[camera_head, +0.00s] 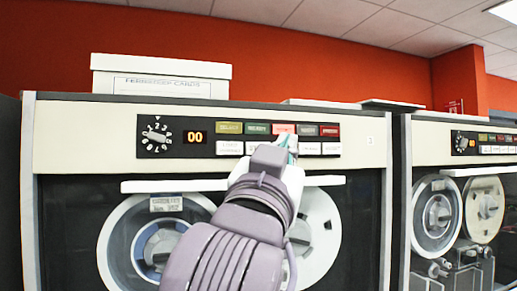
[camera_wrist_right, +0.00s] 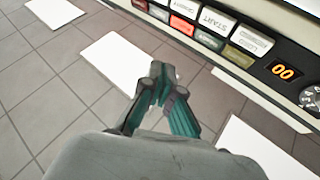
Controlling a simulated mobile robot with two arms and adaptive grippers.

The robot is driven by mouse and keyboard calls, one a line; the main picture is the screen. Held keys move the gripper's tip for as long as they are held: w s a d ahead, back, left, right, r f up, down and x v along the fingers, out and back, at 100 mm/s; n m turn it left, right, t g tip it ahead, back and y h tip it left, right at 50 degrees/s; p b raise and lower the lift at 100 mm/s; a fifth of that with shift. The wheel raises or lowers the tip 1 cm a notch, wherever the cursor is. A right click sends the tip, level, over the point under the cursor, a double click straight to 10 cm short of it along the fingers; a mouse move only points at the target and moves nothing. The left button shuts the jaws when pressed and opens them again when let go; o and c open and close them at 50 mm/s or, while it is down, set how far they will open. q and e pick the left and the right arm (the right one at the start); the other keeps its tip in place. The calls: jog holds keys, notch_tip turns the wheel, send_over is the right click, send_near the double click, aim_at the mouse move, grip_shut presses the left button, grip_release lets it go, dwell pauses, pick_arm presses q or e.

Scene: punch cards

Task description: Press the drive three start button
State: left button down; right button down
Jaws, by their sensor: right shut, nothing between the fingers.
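The tape drive in front of me has a cream top panel (camera_head: 90,150) with a small mark that looks like a 3 at its right. Its control strip has a row of coloured lamps above white buttons. In the wrist view the start button (camera_wrist_right: 214,20) is a white key below the green lamp, with LOAD beside it. In the head view the start button (camera_head: 252,147) is just left of my fingertips, with small unreadable text. My right gripper (camera_head: 289,141) is shut and empty, overlapping the button row. In the wrist view the right gripper (camera_wrist_right: 165,82) shows apart from the panel.
A dial (camera_head: 156,137) and an orange 00 display (camera_head: 195,137) sit left of the buttons. A white handle bar (camera_head: 160,186) crosses above the tape reels. A white card box (camera_head: 160,77) stands on top. Another drive (camera_head: 425,140) stands at the right. White floor rectangles (camera_wrist_right: 110,62) show below.

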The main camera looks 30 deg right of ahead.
jog(key=shift+w, duration=0.15)
jog(key=w+d+p, duration=0.1)
jog(key=w+d, duration=0.1)
jog(key=w, duration=0.6)
jog(key=shift+w, duration=0.2)
jog(key=shift+w, duration=0.1)
dwell(1.3)
jog(key=shift+w+d, duration=0.1)
jog(key=shift+w, duration=0.2)
jog(key=shift+w+d, duration=0.15)
jog(key=shift+w, duration=0.4)
dwell(1.0)
jog(key=shift+s, duration=0.15)
jog(key=shift+s+a+b, duration=0.25)
jog(key=shift+s+b, duration=0.1)
jog(key=shift+s, duration=0.45)
